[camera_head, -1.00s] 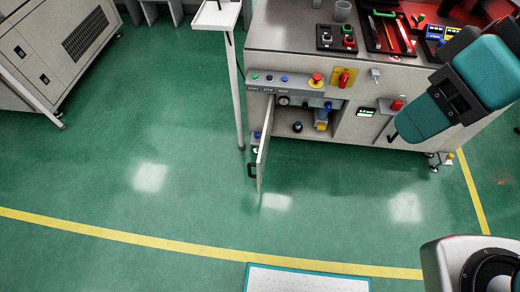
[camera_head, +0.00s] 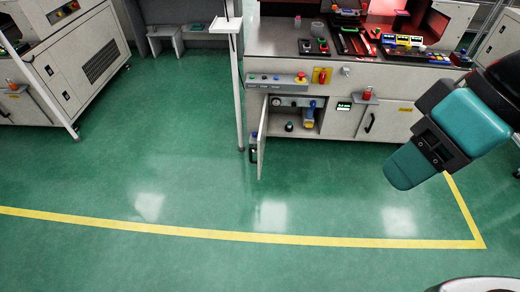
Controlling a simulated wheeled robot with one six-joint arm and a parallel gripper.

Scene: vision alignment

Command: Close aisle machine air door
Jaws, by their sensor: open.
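The air door (camera_head: 262,150) is a thin pale panel hinged on the front of the aisle machine (camera_head: 343,75). It stands open, seen almost edge-on and swung out toward me, with a dark handle (camera_head: 253,149) on its left face. The open compartment (camera_head: 284,118) beside it shows a gauge, a blue-and-yellow fitting and a small dark knob. My gripper (camera_head: 437,149), teal and black, is open at the right, in front of the machine's right end. It is well apart from the door and holds nothing that I can see.
A thin white post (camera_head: 238,90) with a small tray stands just left of the door. Another grey machine (camera_head: 85,55) stands at the far left. Green floor (camera_head: 180,180) is clear before the door, crossed by a yellow line (camera_head: 230,235).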

